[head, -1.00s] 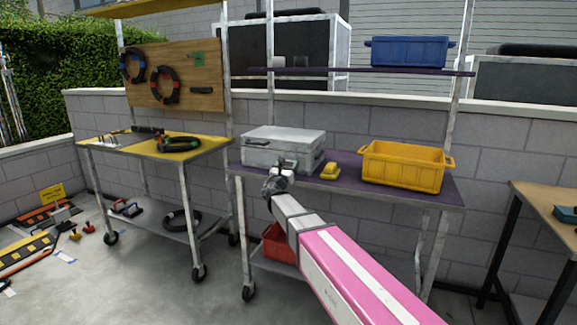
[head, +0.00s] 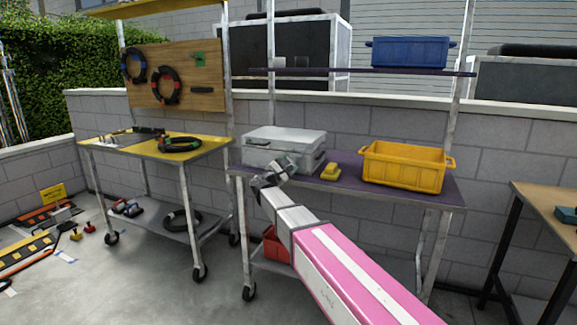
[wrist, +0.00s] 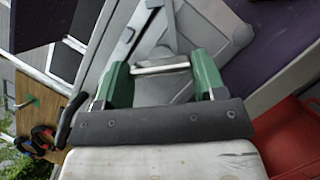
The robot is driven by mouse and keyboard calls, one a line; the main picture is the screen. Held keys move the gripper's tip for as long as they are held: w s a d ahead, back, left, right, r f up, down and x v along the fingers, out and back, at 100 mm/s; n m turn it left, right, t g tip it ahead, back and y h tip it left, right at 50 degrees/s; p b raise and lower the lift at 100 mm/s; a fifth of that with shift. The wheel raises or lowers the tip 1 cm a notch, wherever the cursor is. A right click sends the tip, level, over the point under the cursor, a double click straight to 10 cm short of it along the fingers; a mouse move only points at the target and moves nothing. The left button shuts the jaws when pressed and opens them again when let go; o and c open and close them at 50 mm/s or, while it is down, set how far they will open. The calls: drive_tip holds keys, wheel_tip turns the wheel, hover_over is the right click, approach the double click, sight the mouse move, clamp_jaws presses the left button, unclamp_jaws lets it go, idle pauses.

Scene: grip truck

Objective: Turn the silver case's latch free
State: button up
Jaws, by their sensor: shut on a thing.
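The silver case (head: 283,145) lies closed on the purple shelf of the right cart. Its grey front fills the upper middle of the wrist view (wrist: 185,22). The picture there is strongly tilted against the case. How far the latch has turned cannot be told.
A yellow block (head: 330,172) sits just right of the case. A yellow crate (head: 405,168) stands further right on the purple shelf (head: 345,187). A red bin (head: 277,246) is below, also visible in the wrist view (wrist: 290,140). A yellow-topped cart (head: 190,153) stands left.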

drive_tip(key=m+g, duration=0.2)
drive_tip(key=m, duration=0.3)
drive_tip(key=shift+a+r, duration=0.1)
drive_tip(key=m+g, duration=0.2)
drive_tip(key=m, duration=0.2)
drive_tip(key=shift+r, duration=0.1)
drive_tip(key=shift+m, duration=0.4)
drive_tip(key=o, duration=0.9)
drive_tip(key=v, duration=1)
drive_tip(key=shift+s+a+r, duration=0.1)
drive_tip(key=shift+s+a, duration=0.15)
drive_tip(key=shift+s, duration=0.1)
